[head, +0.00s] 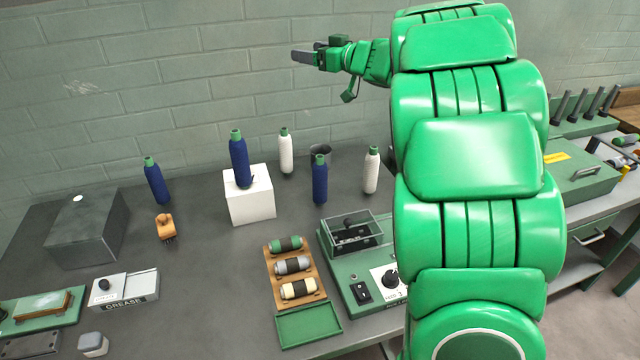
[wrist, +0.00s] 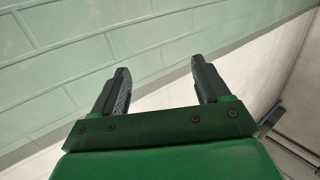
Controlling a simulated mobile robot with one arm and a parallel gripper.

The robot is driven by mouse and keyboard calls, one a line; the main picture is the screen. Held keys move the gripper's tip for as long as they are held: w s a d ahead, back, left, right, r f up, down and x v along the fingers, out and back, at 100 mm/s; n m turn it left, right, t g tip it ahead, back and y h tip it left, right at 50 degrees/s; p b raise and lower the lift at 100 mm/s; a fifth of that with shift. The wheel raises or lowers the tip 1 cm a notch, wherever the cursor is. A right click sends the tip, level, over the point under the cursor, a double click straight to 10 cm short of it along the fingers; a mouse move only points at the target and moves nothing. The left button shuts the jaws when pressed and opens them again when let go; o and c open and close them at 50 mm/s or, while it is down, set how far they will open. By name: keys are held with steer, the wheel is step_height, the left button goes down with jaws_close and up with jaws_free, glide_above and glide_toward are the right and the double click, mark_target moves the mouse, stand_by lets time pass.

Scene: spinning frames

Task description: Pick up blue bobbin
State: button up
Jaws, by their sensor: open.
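Three blue bobbins with green tops show in the head view. One blue bobbin (head: 240,162) stands upright on a white block (head: 250,204). Another blue bobbin (head: 156,182) stands on the grey table (head: 205,270) to the left, and a third blue bobbin (head: 320,180) stands on the table to the right of the block. My gripper (head: 303,55) is high above the table near the back wall, apart from all bobbins. In the wrist view my gripper (wrist: 160,90) is open, with nothing between its fingers and only wall beyond.
An orange brush-like item (head: 165,227), a wooden rack of spools (head: 295,298), a green control box (head: 362,290) and a dark grey box (head: 88,232) are also on the table.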

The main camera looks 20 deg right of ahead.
steer(key=d+r+m+t+h, duration=0.2)
steer(key=d+m+h, duration=0.35)
steer(key=d, duration=0.35)
steer(key=d+r+m+t+h, duration=0.25)
steer(key=d+m+h, duration=0.35)
steer(key=d, duration=0.4)
steer(key=s+d+f+m+g+h, duration=0.5)
steer(key=d+f+m, duration=0.4)
steer(key=d+m, duration=0.3)
steer(key=m+g+y, duration=0.4)
steer(key=m+y, duration=0.8)
steer(key=y, duration=0.4)
glide_above(316, 174)
steer(key=s+d, duration=0.3)
steer(key=d, duration=0.2)
step_height(316, 174, down, 7)
steer(key=shift+h, duration=0.25)
step_height(316, 174, down, 18)
steer(key=shift+s+a+r, duration=0.1)
steer(key=shift+a+r, duration=0.05)
steer(key=shift+r, duration=0.05)
steer(key=shift+f+t, duration=0.25)
steer(key=shift+f, duration=0.05)
steer(key=shift+x, duration=3.8)
